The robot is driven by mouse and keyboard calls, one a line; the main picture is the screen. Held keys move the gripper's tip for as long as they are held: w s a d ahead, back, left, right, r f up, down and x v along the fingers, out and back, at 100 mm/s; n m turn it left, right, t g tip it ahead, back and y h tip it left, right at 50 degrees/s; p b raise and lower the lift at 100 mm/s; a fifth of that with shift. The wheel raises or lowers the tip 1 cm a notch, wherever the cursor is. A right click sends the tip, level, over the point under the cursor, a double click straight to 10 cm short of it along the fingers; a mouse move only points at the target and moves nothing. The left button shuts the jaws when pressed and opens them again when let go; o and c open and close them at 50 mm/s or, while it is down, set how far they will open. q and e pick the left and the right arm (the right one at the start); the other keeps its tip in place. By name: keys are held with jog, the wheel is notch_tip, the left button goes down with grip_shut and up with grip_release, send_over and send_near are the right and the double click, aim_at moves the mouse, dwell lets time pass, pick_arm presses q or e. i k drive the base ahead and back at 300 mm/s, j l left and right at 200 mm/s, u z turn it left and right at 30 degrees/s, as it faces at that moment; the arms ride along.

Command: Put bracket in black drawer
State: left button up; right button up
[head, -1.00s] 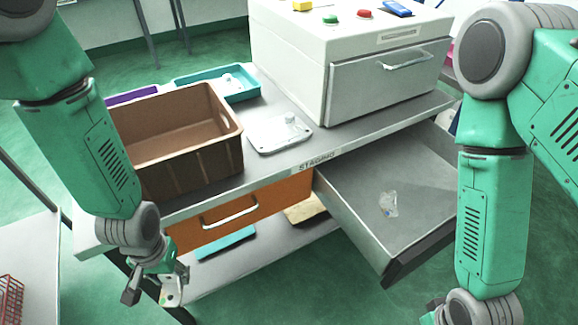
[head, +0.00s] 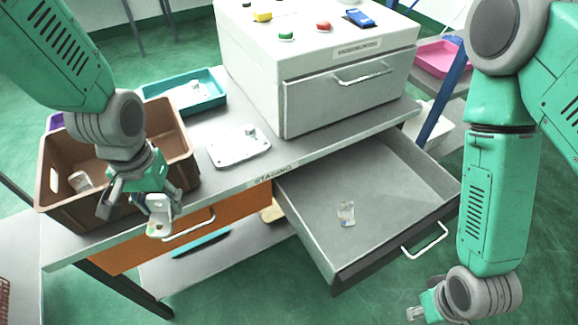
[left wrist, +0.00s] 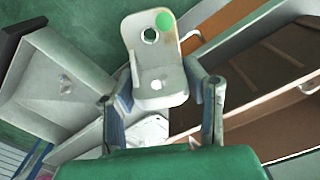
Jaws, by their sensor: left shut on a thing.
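The bracket (head: 159,222) is a pale grey metal piece with holes and a green dot. My left gripper (head: 134,204) is shut on it, in the air in front of the brown bin and above the orange drawer. In the left wrist view the bracket (left wrist: 156,62) stands up between the two fingers. The black drawer (head: 405,185) is pulled open below the white cabinet, right of the gripper; its front is dark and its inside grey. A small clear-and-white item (head: 346,213) lies in it. My right gripper (head: 424,308) is low at the right; its fingers are too unclear to judge.
The brown bin (head: 178,133) holds a pale part (head: 80,181). A teal tray (head: 214,98) and a white plate-like casting (head: 238,148) lie on the bench. The orange drawer (head: 120,256) is below. The white cabinet (head: 300,65) stands behind the open drawer. Most of the drawer floor is bare.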

aim_at(388, 194)
jog(key=i+l, duration=0.1)
jog(key=l, duration=0.35)
jog(key=i+l, duration=0.1)
jog(key=l, duration=0.85)
jog(key=i+l+z, duration=0.1)
jog(key=l, duration=0.35)
jog(key=i+l, duration=0.15)
jog(key=l, duration=0.35)
jog(key=i+l, duration=0.15)
jog(key=l, duration=0.15)
jog(key=i+l, duration=0.1)
jog(key=l, duration=0.2)
jog(key=k, duration=0.15)
jog(key=j+z, duration=0.05)
